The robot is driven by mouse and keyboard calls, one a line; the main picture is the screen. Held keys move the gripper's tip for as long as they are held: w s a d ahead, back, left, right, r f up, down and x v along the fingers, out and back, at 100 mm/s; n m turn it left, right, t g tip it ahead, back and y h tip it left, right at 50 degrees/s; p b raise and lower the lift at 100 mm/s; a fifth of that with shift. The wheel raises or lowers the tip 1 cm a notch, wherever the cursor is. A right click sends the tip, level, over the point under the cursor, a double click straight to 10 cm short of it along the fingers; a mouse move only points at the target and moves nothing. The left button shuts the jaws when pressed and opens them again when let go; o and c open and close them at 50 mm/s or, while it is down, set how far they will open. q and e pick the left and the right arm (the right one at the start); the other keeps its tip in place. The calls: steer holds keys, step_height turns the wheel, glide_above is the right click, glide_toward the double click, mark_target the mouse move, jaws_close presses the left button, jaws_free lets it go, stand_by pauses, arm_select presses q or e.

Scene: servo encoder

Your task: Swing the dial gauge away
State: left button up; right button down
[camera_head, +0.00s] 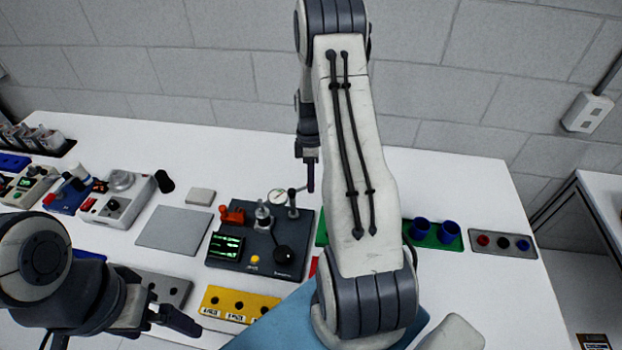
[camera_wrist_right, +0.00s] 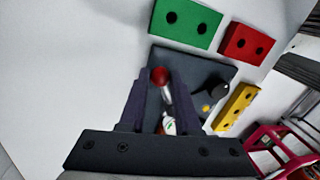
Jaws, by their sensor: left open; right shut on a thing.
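The dial gauge (camera_head: 278,196) has a small round white face. It sits on a dark post (camera_head: 293,208) with a short arm at the back of a dark base plate (camera_head: 225,257). My right gripper (camera_head: 311,178) reaches down from above to the right end of that arm. In the right wrist view, my right gripper's fingers (camera_wrist_right: 161,88) have a red knob (camera_wrist_right: 159,75) at their tips, and the gripper is shut on it. The lower parts between the fingers are partly hidden. My left gripper (camera_head: 168,302) is open and empty at the front left, apart from the plate.
A yellow block (camera_head: 237,304) lies in front, a grey pad (camera_head: 174,229) left. A green block with blue cups (camera_head: 433,232) stands right. The table's back right is clear.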

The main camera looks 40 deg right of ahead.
stand_by(0.9)
steer(key=m, duration=0.1)
steer(key=s+m+b, duration=0.1)
steer(key=m, duration=0.1)
steer(key=shift+s+a+t, duration=0.15)
steer(key=shift+a+t, duration=0.05)
steer(key=shift+t, duration=0.1)
steer(key=shift+s+a+m+t+y+b, duration=0.25)
steer(key=shift+s+a+m+b, duration=0.35)
steer(key=shift+m, duration=1.05)
steer(key=shift+s+a+m+t+b, duration=0.4)
steer(key=shift+a+m+b, duration=0.25)
steer(key=shift+m, duration=1.05)
steer(key=shift+s+a+m+t+y+b, duration=0.2)
steer(key=shift+s+a+m+b, duration=0.4)
steer(key=shift+m, duration=1.05)
steer(key=shift+a+r, duration=0.1)
steer(key=c, duration=0.6)
jaws_free()
steer(key=shift+a, duration=0.1)
steer(key=shift+c, duration=0.2)
